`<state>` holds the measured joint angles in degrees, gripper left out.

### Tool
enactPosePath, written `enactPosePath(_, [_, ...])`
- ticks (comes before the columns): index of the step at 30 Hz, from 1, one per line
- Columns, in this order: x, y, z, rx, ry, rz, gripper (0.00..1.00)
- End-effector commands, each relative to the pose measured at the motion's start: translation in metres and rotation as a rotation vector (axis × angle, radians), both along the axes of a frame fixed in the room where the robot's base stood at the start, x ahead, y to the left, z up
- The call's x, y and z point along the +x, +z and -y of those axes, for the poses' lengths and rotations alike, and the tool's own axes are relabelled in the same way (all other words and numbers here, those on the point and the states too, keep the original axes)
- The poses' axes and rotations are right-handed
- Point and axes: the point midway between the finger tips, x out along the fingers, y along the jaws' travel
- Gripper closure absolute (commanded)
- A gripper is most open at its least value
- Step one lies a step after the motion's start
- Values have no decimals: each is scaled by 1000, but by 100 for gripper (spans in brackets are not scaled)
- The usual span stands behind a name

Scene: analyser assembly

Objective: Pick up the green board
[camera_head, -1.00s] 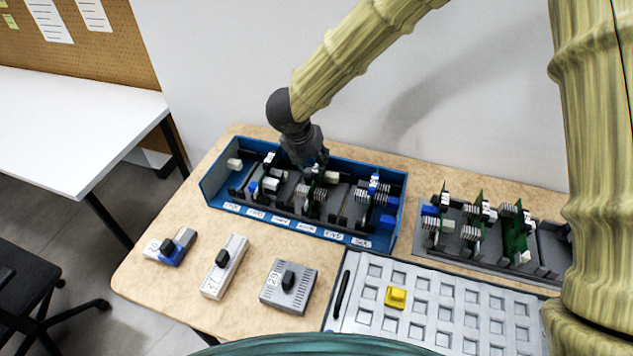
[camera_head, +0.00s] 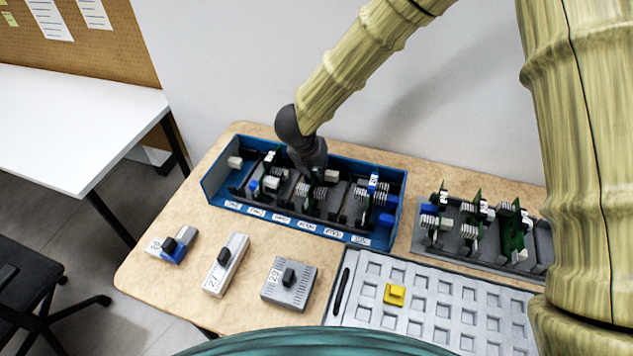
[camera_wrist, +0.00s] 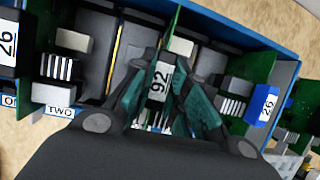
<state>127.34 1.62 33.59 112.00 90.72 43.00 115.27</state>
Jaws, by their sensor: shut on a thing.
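My gripper (camera_head: 313,170) reaches down into the middle of the blue box (camera_head: 222,195). In the wrist view, my gripper (camera_wrist: 165,88) has its fingers closed around a dark grip with a white label reading 92 (camera_wrist: 158,78). This grip sits on a green board that stands upright among the slots; most of the board is hidden by the fingers. Another green board (camera_wrist: 75,22) stands to the left, and one with a blue block (camera_wrist: 265,103) stands to the right. I cannot tell whether the held board is clear of its slot.
A grey rack (camera_head: 425,244) with several green boards stands at the right. A white tray (camera_head: 365,310) with a yellow block (camera_head: 395,294) lies in front. Grey modules (camera_head: 289,283), (camera_head: 226,265) and a blue-grey one (camera_head: 173,245) lie on the table's front left.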

Motion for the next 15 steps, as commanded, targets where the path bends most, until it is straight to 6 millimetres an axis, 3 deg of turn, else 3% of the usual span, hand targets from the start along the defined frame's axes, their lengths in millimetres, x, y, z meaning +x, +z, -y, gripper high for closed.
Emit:
enactPosePath(8, [0,4,0,1,0,1,100])
enactPosePath(15, [1,33,0,-1,0,2,100])
